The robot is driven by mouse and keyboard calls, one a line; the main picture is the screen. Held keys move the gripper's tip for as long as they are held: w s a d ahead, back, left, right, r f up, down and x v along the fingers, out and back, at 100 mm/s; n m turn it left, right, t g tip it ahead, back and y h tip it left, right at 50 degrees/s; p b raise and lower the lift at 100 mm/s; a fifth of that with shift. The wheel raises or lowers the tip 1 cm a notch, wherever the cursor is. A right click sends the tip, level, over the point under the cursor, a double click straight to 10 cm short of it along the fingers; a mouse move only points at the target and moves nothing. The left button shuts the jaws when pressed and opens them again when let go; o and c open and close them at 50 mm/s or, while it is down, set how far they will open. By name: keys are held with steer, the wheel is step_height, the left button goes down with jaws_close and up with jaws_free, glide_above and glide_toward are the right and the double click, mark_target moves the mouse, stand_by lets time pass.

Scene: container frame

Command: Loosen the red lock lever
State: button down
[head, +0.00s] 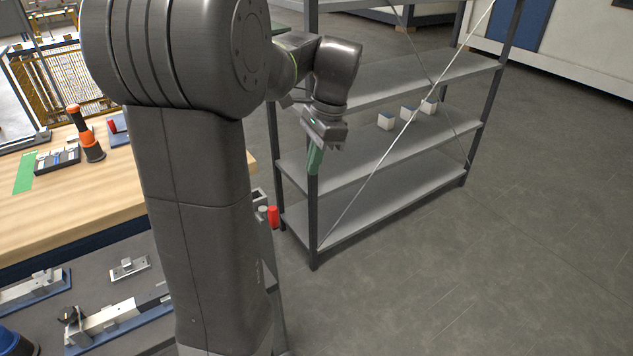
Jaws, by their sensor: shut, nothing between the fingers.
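My gripper (315,156) hangs at the end of my arm, pointing down in front of the left post of the grey shelf rack. Its fingers look green, shut and empty. A small upright red part (273,216) shows just right of my arm's column, beside a small grey cylinder, below and left of my gripper and clearly apart from it. I cannot tell whether this red part is the lock lever. My column hides what lies to its left. Another small red object (112,126) stands on the wooden table at the left, partly by a blue item.
The shelf rack (400,150) stands right of my arm, with several white-and-blue boxes (411,113) on its middle shelf. The wooden table (95,205) holds an orange-and-black tool (85,135). Metal fixtures (110,315) lie on a lower grey surface. The floor (500,260) at right is clear.

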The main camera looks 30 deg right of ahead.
steer(key=a+f+p, duration=0.1)
steer(key=a+f, duration=0.5)
steer(key=f, duration=0.3)
steer(key=shift+w+a, duration=0.25)
steer(key=shift+w, duration=0.1)
